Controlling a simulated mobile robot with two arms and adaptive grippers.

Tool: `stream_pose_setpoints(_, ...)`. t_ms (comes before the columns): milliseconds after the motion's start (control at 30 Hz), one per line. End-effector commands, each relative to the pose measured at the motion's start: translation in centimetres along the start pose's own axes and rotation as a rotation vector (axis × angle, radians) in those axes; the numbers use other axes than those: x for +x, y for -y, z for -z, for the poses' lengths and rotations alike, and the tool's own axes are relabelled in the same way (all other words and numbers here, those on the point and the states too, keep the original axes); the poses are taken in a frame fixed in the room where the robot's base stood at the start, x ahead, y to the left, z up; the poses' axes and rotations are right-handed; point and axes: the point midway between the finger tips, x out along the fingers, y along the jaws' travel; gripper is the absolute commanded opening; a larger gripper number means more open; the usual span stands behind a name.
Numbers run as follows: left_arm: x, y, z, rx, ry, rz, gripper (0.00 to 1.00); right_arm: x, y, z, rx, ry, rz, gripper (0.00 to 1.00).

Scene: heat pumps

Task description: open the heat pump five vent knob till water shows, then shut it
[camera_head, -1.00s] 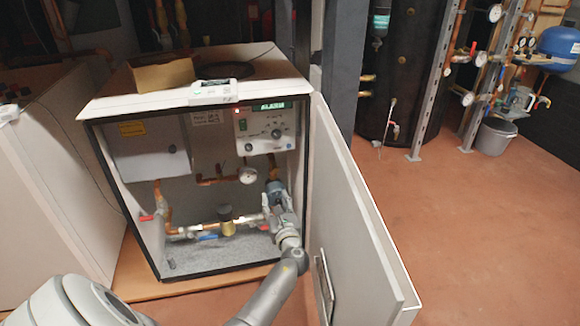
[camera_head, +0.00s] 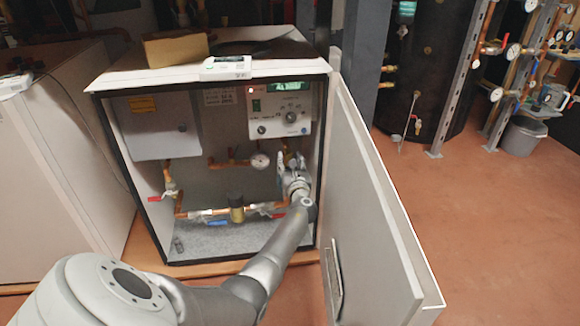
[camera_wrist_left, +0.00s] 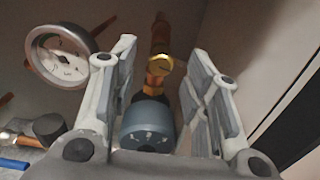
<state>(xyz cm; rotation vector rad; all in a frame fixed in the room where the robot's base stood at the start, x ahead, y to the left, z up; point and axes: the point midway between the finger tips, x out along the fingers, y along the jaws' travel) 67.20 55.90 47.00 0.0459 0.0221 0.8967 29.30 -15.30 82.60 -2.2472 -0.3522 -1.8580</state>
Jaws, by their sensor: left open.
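The open heat pump cabinet (camera_head: 110,88) stands ahead; I cannot read a number on it. My left gripper (camera_head: 291,163) is inside it at the right, below the control panel, and hides what is behind it. In the left wrist view my left gripper (camera_wrist_left: 163,62) is open. A small round brass knob (camera_wrist_left: 160,66), apparently the vent knob, shows between the fingers on a copper pipe, with no clear contact. A blue-grey cylindrical part (camera_wrist_left: 148,126) sits below it, also between the fingers. I see no water. My right gripper is not in view.
A round pressure gauge (camera_wrist_left: 58,56) is close left of the fingers. The open cabinet door (camera_head: 372,215) stands to the right of my arm. Copper pipes with a red-handled valve (camera_head: 161,197) cross the cabinet. A control panel (camera_head: 280,118) is above the gripper.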

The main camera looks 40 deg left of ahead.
Motion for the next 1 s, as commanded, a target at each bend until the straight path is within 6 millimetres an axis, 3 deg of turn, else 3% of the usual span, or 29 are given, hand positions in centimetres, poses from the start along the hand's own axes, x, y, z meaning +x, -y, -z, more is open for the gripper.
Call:
stream_pose_setpoints(367, 0.73, 0.0, -0.05, 0.0, 0.0, 0.001, 0.43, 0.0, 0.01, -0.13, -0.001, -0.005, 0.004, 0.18)
stream_pose_setpoints(700, 0.71, 0.01, -0.04, 0.0, 0.0, 0.001, 0.02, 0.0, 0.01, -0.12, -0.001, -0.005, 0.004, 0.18)
stream_pose_setpoints(1000, 0.69, 0.02, 0.03, -0.023, 0.0, 0.001, 0.0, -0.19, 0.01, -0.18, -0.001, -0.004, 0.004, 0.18)
